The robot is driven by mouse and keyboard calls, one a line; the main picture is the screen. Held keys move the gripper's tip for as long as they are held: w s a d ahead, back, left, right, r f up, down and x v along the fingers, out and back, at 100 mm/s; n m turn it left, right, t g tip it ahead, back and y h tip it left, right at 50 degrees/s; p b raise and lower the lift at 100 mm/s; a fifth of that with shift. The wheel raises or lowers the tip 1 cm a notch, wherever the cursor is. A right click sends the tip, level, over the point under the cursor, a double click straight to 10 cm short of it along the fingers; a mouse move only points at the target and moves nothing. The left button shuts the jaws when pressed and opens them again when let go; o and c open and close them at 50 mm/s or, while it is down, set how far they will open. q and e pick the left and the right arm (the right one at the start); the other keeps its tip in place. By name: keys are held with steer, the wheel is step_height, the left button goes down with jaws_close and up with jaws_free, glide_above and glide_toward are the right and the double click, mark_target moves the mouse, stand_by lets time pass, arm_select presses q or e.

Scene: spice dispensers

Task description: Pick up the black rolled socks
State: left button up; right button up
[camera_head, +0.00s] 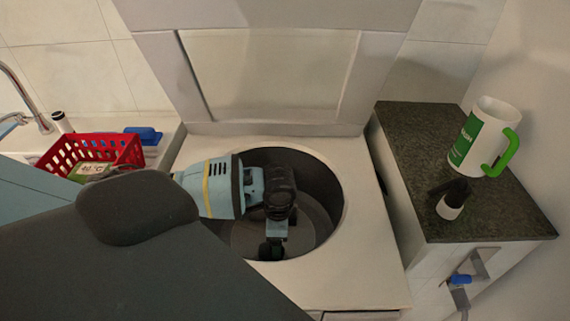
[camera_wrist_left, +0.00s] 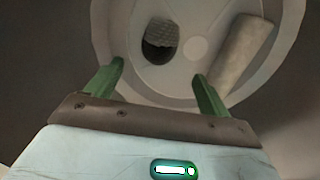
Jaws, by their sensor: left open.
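In the left wrist view a small rolled bundle (camera_wrist_left: 159,42), black at its near end and grey on top, lies on the floor of a round pale drum (camera_wrist_left: 137,77). It looks like the black rolled socks. My left gripper (camera_wrist_left: 158,69) is open, its two green fingers apart and nothing between them. The bundle lies beyond the fingertips, roughly in line with the gap. In the head view my left arm reaches into the round opening (camera_head: 331,211) of a top-loading machine; the arm hides the bundle there. My right gripper is not in view.
A beige roll (camera_wrist_left: 243,55) lies in the drum, right of the bundle. The opening's rim surrounds my arm, and the raised lid (camera_head: 270,75) stands behind. A red basket (camera_head: 130,150) is at left. A white mug (camera_head: 485,135) and a black-and-white item (camera_head: 451,205) stand on the dark counter.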

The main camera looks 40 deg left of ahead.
arm_select(q)
steer(key=shift+s+a+f+g+y, duration=0.25)
steer(key=shift+a+f+g+y, duration=0.1)
steer(key=shift+a+g, duration=0.2)
steer(key=shift+s+f, duration=0.1)
steer(key=shift+f, duration=0.1)
steer(key=shift+s+f+b, duration=0.15)
steer(key=shift+f+b, duration=0.35)
steer(key=shift+f, duration=3.15)
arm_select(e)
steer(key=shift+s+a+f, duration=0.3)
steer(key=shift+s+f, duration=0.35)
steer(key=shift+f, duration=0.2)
arm_select(q)
steer(key=shift+c, duration=0.4)
steer(key=c, duration=1)
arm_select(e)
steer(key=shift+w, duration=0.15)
